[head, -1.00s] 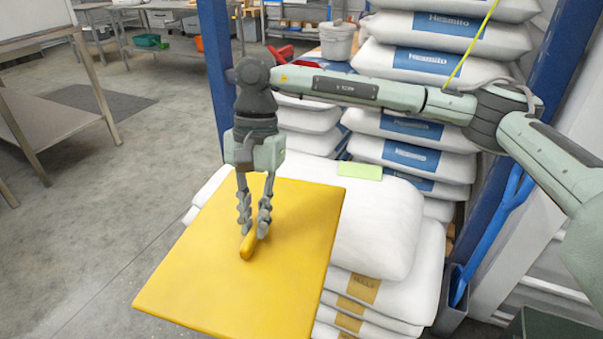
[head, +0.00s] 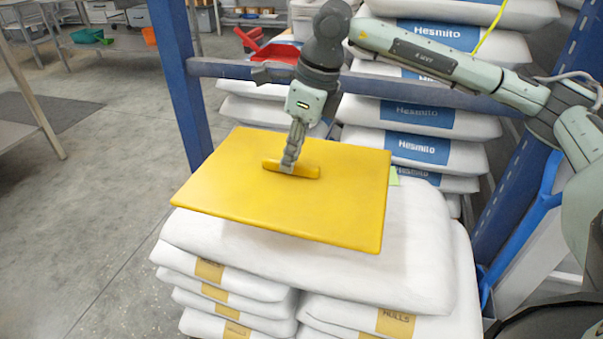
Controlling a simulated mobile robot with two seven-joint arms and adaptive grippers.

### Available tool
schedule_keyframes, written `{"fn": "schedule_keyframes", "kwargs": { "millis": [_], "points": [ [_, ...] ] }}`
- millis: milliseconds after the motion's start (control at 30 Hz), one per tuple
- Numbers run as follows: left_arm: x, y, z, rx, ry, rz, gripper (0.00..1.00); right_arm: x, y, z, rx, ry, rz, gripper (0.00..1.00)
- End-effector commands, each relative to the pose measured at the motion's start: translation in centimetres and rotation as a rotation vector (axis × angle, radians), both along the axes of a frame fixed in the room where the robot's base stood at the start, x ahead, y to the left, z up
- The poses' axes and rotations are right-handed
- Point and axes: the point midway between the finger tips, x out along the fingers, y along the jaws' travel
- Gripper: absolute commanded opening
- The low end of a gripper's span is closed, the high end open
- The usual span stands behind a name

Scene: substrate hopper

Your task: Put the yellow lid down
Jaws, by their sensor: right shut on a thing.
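The yellow lid (head: 240,195) is a flat rectangular plate with a raised yellow handle (head: 312,171) near its middle. My right gripper (head: 290,164) is shut on that handle, with its fingers pointing down. The lid is over the top white sack of the front stack (head: 415,235), roughly level. I cannot tell whether its underside touches the sack or is a little above it. My left gripper is not in view.
Labelled white sacks (head: 420,115) are stacked behind. A blue upright (head: 180,75) and crossbar (head: 235,70) stand behind the lid. A red scoop (head: 277,52) lies beyond. A blue-handled tool (head: 525,230) is at right. Open floor (head: 90,240) is at left.

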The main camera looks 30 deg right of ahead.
Motion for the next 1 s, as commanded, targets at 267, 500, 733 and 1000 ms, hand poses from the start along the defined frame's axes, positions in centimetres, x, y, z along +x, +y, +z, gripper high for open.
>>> {"fn": "schedule_keyframes", "kwargs": {
  "millis": [267, 500, 733, 1000],
  "points": [
    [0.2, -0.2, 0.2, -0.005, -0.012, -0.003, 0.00, 4.1, -4.2, -3.5, 0.000, 0.002, -0.002, 0.00],
    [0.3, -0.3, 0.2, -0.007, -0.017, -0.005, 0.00, 5.2, -5.3, -4.7, 0.000, 0.000, 0.002, 0.00],
    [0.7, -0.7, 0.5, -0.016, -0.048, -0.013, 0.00, 5.1, -5.3, -7.9, 0.000, 0.002, 0.002, 0.00],
    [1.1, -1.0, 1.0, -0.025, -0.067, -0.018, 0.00, 5.2, -5.3, -8.4, 0.000, -0.001, 0.003, 0.00]
  ]
}}
